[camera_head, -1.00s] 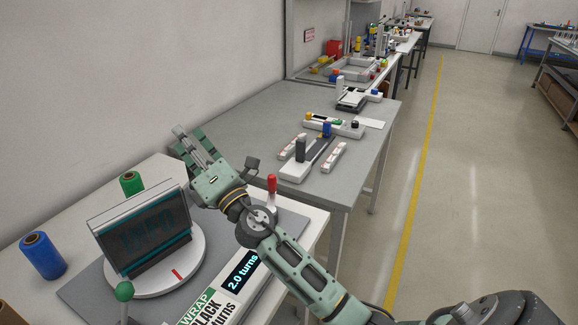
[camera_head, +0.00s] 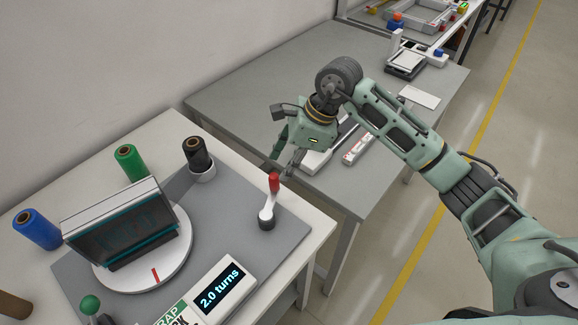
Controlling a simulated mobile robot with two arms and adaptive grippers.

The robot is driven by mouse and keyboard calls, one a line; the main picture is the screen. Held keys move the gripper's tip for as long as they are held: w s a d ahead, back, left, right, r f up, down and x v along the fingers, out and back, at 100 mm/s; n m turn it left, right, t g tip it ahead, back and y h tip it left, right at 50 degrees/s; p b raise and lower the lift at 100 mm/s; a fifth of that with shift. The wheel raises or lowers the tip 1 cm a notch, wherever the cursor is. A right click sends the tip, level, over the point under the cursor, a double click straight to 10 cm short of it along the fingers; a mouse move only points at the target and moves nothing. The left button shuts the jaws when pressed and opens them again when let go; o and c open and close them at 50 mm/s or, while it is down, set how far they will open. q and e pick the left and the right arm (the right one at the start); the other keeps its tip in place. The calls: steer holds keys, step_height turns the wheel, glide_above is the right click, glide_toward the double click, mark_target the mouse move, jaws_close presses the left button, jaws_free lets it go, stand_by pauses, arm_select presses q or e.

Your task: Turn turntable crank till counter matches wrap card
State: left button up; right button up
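The turntable (camera_head: 128,281) is a white disc with a red mark, and carries a dark upright framed block (camera_head: 120,228). The crank (camera_head: 267,214) has a red handle and a white arm, and stands at the right of the grey base plate. The counter (camera_head: 220,288) reads 2.0 turns. The wrap card (camera_head: 172,317) is green and white, and mostly cut off by the bottom edge. My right gripper (camera_head: 280,168) points down just above and behind the red handle, apart from it. Its fingers look spread and empty.
Blue (camera_head: 38,230), green (camera_head: 130,163) and black (camera_head: 197,154) rolls stand around the turntable; the black one is in a white holder. A green-knobbed lever (camera_head: 90,306) is at front left. A grey table (camera_head: 235,105) with small devices adjoins behind.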

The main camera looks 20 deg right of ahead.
mark_target(274, 183)
steer(key=a+f, duration=0.1)
steer(key=a+f+p, duration=0.1)
steer(key=f, duration=0.1)
steer(key=shift+s+a, duration=0.15)
steer(key=p+x, duration=0.1)
steer(key=x, duration=0.2)
steer(key=shift+f, duration=0.55)
steer(key=c, duration=0.9)
arm_select(q)
steer(key=shift+s+a+r, duration=0.25)
steer(key=shift+s+r, duration=0.1)
steer(key=shift+r, duration=0.2)
steer(key=shift+s+a+r, duration=0.2)
steer(key=shift+s+r, duration=0.1)
steer(key=shift+r, duration=0.25)
